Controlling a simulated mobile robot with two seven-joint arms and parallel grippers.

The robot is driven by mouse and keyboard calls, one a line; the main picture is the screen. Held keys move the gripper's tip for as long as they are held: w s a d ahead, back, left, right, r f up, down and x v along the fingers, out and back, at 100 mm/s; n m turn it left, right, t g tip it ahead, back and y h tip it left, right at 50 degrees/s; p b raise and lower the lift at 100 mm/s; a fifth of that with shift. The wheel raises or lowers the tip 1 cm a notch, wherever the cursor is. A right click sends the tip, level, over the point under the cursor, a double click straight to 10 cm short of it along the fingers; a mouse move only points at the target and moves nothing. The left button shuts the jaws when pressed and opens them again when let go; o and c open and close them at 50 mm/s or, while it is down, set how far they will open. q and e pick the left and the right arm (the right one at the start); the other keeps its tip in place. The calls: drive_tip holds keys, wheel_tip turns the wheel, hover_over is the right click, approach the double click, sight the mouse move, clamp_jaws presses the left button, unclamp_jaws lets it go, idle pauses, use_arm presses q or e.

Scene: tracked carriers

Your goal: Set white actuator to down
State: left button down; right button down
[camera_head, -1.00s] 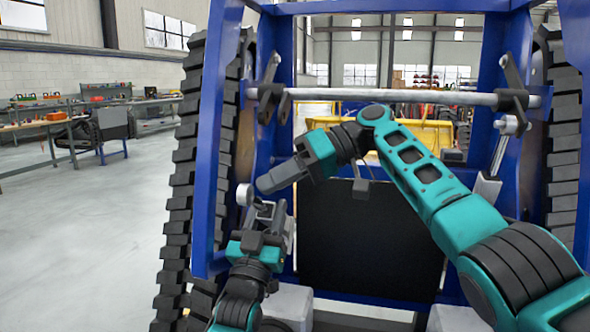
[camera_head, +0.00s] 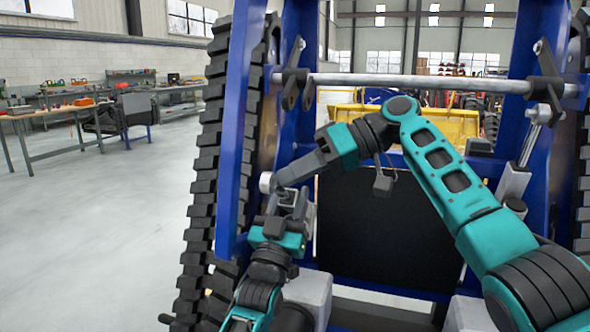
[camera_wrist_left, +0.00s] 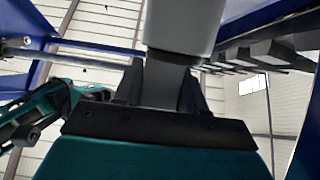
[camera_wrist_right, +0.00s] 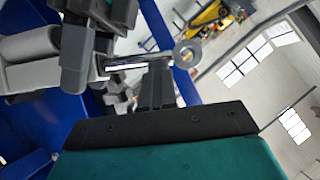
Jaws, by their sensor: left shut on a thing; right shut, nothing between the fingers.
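A white-grey actuator with a round eyelet end (camera_head: 267,182) is at the left post of the blue frame, partly hidden by my grippers. In the right wrist view its eyelet (camera_wrist_right: 187,53) and thin rod lead to a thick grey body (camera_wrist_right: 30,62). My left gripper (camera_head: 286,205) is shut on a grey part of the actuator, which fills the top of the left wrist view (camera_wrist_left: 185,22). My right gripper (camera_head: 282,178) is shut and empty, its tips close to the rod and eyelet; I cannot tell whether they touch.
A second actuator (camera_head: 515,181) is on the right post. A grey crossbar (camera_head: 425,83) spans the blue frame (camera_head: 236,120) above my right forearm. A black panel (camera_head: 375,235) fills the middle. A tracked wheel (camera_head: 208,170) stands at left, with open floor (camera_head: 90,240) beyond.

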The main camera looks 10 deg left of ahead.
use_arm(q)
drive_tip(key=shift+d+r, duration=0.1)
drive_tip(key=shift+r, duration=0.25)
use_arm(e)
drive_tip(key=shift+s+a+f, duration=0.2)
drive_tip(key=shift+f, duration=0.25)
use_arm(q)
drive_tip(key=c, duration=1)
unclamp_jaws()
drive_tip(key=shift+o, duration=1.4)
drive_tip(key=shift+w+f, duration=0.1)
drive_tip(key=shift+f, duration=0.05)
use_arm(e)
drive_tip(key=shift+w+r, duration=0.15)
use_arm(q)
drive_tip(key=shift+f, duration=0.1)
